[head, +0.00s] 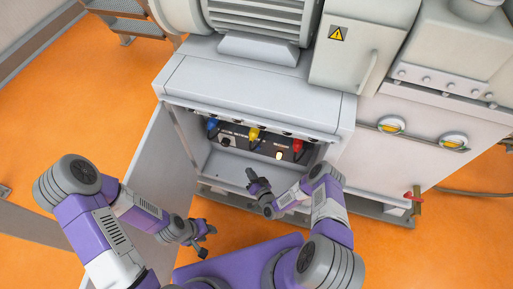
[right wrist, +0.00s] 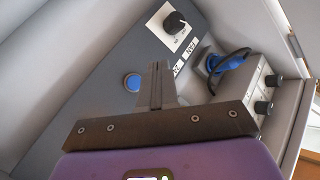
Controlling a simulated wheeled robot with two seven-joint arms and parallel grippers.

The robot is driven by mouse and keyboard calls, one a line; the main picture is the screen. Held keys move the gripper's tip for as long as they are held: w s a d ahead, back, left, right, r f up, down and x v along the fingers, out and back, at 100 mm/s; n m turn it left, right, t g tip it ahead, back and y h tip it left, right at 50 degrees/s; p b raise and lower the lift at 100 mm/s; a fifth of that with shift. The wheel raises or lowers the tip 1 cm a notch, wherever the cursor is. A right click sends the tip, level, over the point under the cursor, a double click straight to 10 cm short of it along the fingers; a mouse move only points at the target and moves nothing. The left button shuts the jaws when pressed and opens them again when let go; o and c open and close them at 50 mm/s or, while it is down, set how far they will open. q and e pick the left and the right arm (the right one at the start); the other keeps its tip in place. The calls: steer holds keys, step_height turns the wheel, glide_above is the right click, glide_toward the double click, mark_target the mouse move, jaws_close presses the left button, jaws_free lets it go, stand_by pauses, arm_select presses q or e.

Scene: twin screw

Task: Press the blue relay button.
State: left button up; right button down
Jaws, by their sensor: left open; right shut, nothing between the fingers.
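The blue relay button (right wrist: 132,82) is a round blue disc in a pale ring on a dark grey panel (right wrist: 95,90) in the right wrist view. I cannot make it out in the head view. My right gripper (right wrist: 157,66) is shut and empty; its fingertips appear just right of the button, and I cannot tell how far off the panel they are. In the head view my right gripper (head: 251,177) is in front of the open cabinet (head: 225,165). My left gripper (head: 209,232) is open and empty, lower left, away from the cabinet.
A black knob (right wrist: 176,23) on a white plate and a blue plug (right wrist: 228,63) with a cable lie near the button.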

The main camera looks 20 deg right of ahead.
mark_target(257, 147)
steer(key=shift+d, duration=0.1)
steer(key=w+d+b, duration=0.1)
steer(key=w+d, duration=0.3)
steer(key=w, duration=0.3)
steer(key=shift+w+d+b, duration=0.15)
steer(key=shift+d+b, duration=0.2)
steer(key=shift+d, duration=0.05)
steer(key=shift+w, duration=0.1)
stand_by(1.8)
steer(key=shift+w+d, duration=0.2)
steer(key=shift+w, duration=0.05)
steer(key=shift+w+d, duration=0.3)
steer(key=shift+w, duration=0.1)
stand_by(0.9)
steer(key=shift+s+a+p, duration=0.35)
steer(key=shift+s+a, duration=0.15)
steer(key=shift+s, duration=0.25)
